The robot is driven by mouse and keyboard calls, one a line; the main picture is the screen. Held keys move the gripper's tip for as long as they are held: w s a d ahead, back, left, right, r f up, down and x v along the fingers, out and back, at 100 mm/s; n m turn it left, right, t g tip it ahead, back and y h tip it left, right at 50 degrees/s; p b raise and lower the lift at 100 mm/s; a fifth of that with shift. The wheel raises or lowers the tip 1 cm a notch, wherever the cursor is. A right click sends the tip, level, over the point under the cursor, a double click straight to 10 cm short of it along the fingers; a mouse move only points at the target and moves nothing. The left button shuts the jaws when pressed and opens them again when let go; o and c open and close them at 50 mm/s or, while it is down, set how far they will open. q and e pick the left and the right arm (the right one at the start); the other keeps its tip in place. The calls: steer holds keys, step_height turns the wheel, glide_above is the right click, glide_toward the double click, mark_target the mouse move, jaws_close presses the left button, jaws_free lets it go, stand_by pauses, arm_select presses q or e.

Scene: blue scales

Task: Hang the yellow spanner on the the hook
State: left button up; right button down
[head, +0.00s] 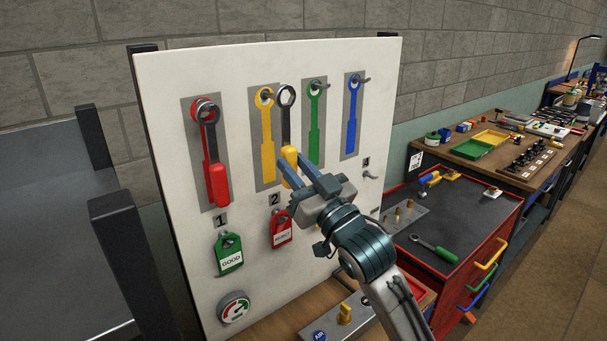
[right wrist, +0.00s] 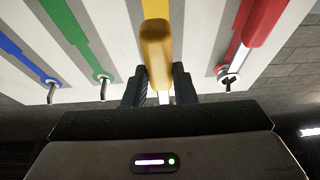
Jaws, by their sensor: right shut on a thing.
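The yellow spanner (head: 288,108) has a dark ring and shaft and a yellow handle. My right gripper (head: 287,170) is shut on its handle and holds it upright, ring up, in front of the white board. In the right wrist view the yellow handle (right wrist: 157,50) stands between the fingers of the gripper (right wrist: 159,85). The yellow spanner outline (head: 267,140) is on the board, with a hook (head: 267,97) at its ring. The spanner's ring appears just right of this hook, apart from it. My left gripper is not in view.
A red spanner (head: 215,180) hangs on the white board (head: 165,110) at left. Green (head: 314,125) and blue (head: 352,120) outlines with bare hooks are at right. Tags hang below. A green-handled spanner (head: 433,247) lies on the red cart (head: 478,215).

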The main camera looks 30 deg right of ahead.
steer(key=shift+w+a+f+b, duration=0.1)
steer(key=shift+w+f+b, duration=0.1)
steer(key=shift+w, duration=0.5)
steer(key=shift+w+a+f+b, duration=0.1)
steer(key=shift+w+f+b, duration=0.05)
steer(key=shift+w, duration=0.6)
steer(key=shift+w+a+f+b, duration=0.1)
steer(key=shift+w+f+b, duration=0.1)
steer(key=shift+w, duration=0.5)
steer(key=c, duration=1.1)
jaws_free()
steer(key=shift+s, duration=0.15)
steer(key=shift+s+d, duration=0.15)
steer(key=shift+s, duration=0.9)
steer(key=shift+s+d+p, duration=0.2)
steer(key=shift+s, duration=0.95)
steer(key=shift+s+d+p, duration=0.15)
steer(key=shift+s, duration=1)
